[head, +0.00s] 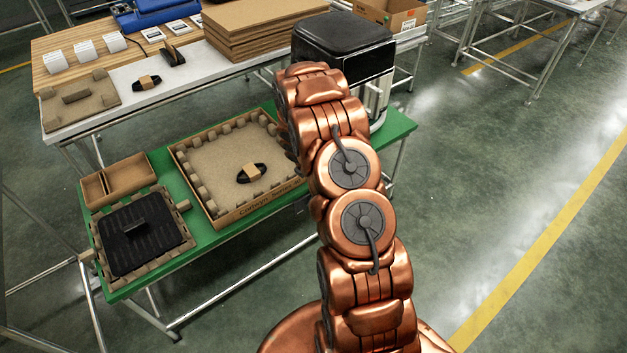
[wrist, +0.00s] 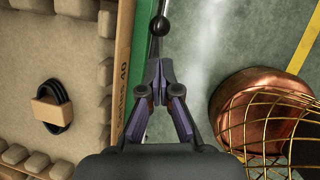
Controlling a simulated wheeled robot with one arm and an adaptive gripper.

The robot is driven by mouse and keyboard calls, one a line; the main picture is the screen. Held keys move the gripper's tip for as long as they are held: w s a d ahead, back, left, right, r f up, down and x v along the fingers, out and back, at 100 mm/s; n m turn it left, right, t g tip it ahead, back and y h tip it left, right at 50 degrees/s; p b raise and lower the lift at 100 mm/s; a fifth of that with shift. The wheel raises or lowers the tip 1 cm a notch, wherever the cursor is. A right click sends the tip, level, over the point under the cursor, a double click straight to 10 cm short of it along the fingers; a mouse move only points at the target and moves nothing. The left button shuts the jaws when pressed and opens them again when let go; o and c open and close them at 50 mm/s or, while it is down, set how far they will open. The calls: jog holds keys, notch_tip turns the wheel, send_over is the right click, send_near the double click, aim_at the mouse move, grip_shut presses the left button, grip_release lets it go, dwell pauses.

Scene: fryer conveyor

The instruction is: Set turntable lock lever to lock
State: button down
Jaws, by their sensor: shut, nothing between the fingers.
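A black ball knob (wrist: 159,26) on a thin dark rod shows at the top middle of the wrist view, beside the green table edge. It looks like the lock lever; which way it is set I cannot tell. My gripper (wrist: 158,68) is shut and empty, its fingertips pointing at the knob from just below it in the picture. Whether they touch the lever is unclear. In the head view my copper arm hides the gripper and the lever. No turntable can be clearly made out.
The green table (head: 205,236) carries an open cardboard carton (head: 240,215) with a strapped black cable (wrist: 52,107), a small divided box (head: 117,178) and a black tray part (head: 140,240). A black fryer body (head: 343,40) stands behind my arm. The floor to the right is clear.

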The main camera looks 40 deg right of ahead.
notch_tip(320, 180, up, 6)
jog(key=s, duration=0.1)
jog(key=shift+a+b, duration=0.4)
jog(key=shift+b, duration=0.05)
jog(key=shift+r, duration=0.1)
dwell(0.4)
